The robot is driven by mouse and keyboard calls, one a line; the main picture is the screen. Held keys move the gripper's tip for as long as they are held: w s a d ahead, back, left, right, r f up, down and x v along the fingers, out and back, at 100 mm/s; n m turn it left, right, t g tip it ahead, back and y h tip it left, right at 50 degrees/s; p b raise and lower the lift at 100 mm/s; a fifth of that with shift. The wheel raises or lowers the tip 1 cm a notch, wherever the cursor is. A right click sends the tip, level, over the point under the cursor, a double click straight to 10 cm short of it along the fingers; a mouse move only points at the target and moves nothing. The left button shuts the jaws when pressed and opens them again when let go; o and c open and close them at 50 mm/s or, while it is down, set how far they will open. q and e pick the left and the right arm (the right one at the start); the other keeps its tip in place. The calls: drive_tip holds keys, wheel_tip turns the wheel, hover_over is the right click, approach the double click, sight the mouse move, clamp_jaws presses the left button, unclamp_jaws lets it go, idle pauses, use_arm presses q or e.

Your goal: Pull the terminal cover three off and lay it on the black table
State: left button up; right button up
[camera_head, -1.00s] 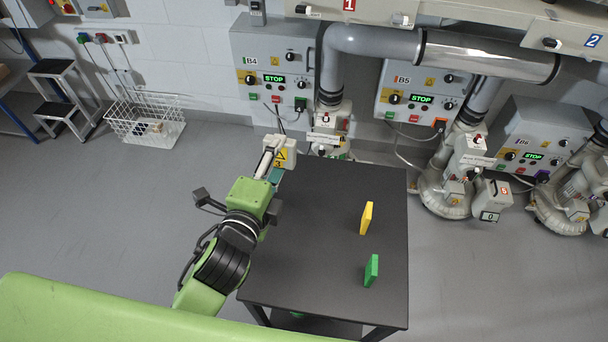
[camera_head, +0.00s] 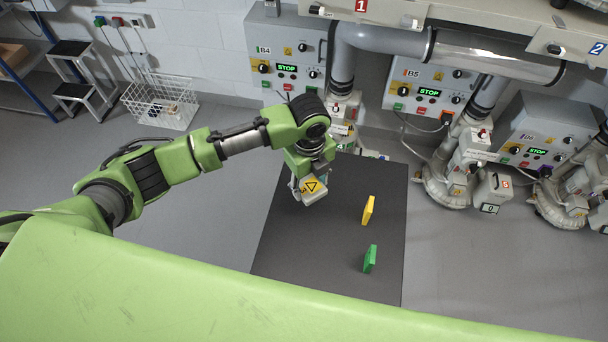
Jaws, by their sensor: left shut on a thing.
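My left gripper (camera_head: 302,188) points down over the back left part of the black table (camera_head: 290,245). It is shut on a grey terminal cover (camera_head: 315,190) with a yellow warning triangle label. The cover is held tilted; I cannot tell if it touches the tabletop. The fingers are mostly hidden by the wrist and the cover. A yellow block-like piece (camera_head: 368,210) and a green one (camera_head: 370,259) stand upright on the right side of the table. My right gripper is not in view.
Behind the table are blower pipes and grey control boxes B4 (camera_head: 286,50) and B5 (camera_head: 428,88). A white wire basket (camera_head: 160,106) and a step stool (camera_head: 75,80) stand at the back left. The front middle of the table is clear.

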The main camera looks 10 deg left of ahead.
use_arm(q)
drive_tip(key=shift+s+a+r, duration=0.1)
drive_tip(key=shift+a+r, duration=0.25)
drive_tip(key=shift+a, duration=0.5)
drive_tip(key=shift+d+f+b, duration=0.1)
drive_tip(key=shift+f+b, duration=0.55)
drive_tip(key=shift+b, duration=0.05)
wheel_tip(320, 180, down, 6)
drive_tip(key=b, duration=0.5)
drive_tip(key=shift+r+b, duration=0.1)
drive_tip(key=shift+b, duration=0.3)
wheel_tip(320, 180, down, 4)
drive_tip(key=b, duration=0.4)
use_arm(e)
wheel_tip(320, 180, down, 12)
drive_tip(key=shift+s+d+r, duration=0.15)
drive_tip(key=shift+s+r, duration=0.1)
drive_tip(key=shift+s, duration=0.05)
use_arm(q)
drive_tip(key=o, duration=1.6)
drive_tip(key=shift+c, duration=0.2)
wheel_tip(320, 180, up, 12)
drive_tip(key=shift+f, duration=0.1)
